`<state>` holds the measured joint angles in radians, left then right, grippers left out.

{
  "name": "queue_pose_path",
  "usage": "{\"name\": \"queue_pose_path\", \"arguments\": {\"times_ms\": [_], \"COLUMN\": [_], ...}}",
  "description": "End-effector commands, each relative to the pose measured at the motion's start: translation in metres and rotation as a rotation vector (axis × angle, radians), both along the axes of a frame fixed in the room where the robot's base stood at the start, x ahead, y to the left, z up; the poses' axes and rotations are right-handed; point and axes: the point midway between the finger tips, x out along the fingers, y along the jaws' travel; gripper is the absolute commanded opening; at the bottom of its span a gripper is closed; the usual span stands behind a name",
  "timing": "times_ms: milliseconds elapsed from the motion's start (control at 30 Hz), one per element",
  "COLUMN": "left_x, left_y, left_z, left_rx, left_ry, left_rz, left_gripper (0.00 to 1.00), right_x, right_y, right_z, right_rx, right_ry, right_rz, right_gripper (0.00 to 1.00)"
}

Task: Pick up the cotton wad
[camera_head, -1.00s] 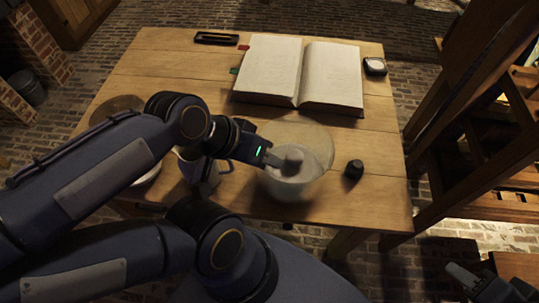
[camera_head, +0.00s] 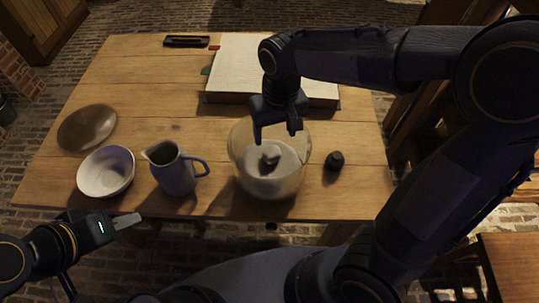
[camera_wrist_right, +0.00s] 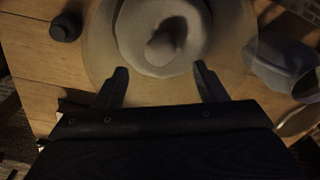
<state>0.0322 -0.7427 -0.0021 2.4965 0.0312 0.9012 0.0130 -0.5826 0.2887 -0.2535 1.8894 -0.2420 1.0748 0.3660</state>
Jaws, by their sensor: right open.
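A rounded grey lump, apparently the cotton wad (camera_head: 270,158), sits inside the wide glass jar (camera_head: 240,172) over pale contents. In the right wrist view the lump (camera_wrist_right: 165,42) shows against a white round surface within the jar's rim. My right gripper (camera_head: 277,134) points down over the jar, fingers apart and empty; in the wrist view its fingers (camera_wrist_right: 160,70) straddle the line below the lump without touching it. My left gripper (camera_head: 126,221) is at the lower left, off the table's front edge, away from the jar; its finger gap is not clear.
A blue-grey jug (camera_head: 174,172), a white bowl (camera_head: 106,172) and a brown plate (camera_head: 87,126) stand left of the jar. A small dark object (camera_head: 334,161) sits close on its right.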

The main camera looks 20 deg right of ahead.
Motion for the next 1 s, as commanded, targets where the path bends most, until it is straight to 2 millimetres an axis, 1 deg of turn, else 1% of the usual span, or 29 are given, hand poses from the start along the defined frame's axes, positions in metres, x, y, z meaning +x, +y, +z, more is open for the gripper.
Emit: {"name": "queue_pose_path", "arguments": {"times_ms": [33, 100, 200, 467, 600, 700, 800, 1000], "left_x": [0.0, 0.0, 0.0, 0.0, 0.0, 0.0, 0.0, 0.0], "left_y": [0.0, 0.0, 0.0, 0.0, 0.0, 0.0, 0.0, 0.0], "left_z": [-0.002, -0.003, -0.004, -0.006, -0.008, -0.009, -0.009, -0.009], "left_rx": [0.0, 0.0, 0.0, 0.0, 0.0, 0.0, 0.0, 0.0], "left_ry": [0.0, 0.0, 0.0, 0.0, 0.0, 0.0, 0.0, 0.0], "left_rz": [0.0, 0.0, 0.0, 0.0, 0.0, 0.0, 0.0, 0.0], "left_gripper": [0.35, 0.35, 0.35, 0.35, 0.35, 0.35, 0.35, 0.35], "right_x": [0.004, 0.008, 0.01, 0.008, 0.007, 0.007, 0.008, 0.008], "right_y": [0.006, 0.01, 0.012, 0.01, 0.008, 0.008, 0.008, 0.009], "right_z": [-0.006, -0.01, -0.02, -0.05, -0.073, -0.084, -0.088, -0.088], "right_rx": [-0.026, -0.046, -0.057, -0.056, -0.056, -0.055, -0.053, -0.052], "right_ry": [0.006, 0.009, 0.012, 0.013, 0.014, 0.012, 0.01, 0.009], "right_rz": [0.012, 0.016, 0.018, 0.017, 0.018, 0.018, 0.018, 0.018], "right_gripper": [0.65, 0.65, 0.65, 0.65, 0.65, 0.65, 0.65, 0.65]}}
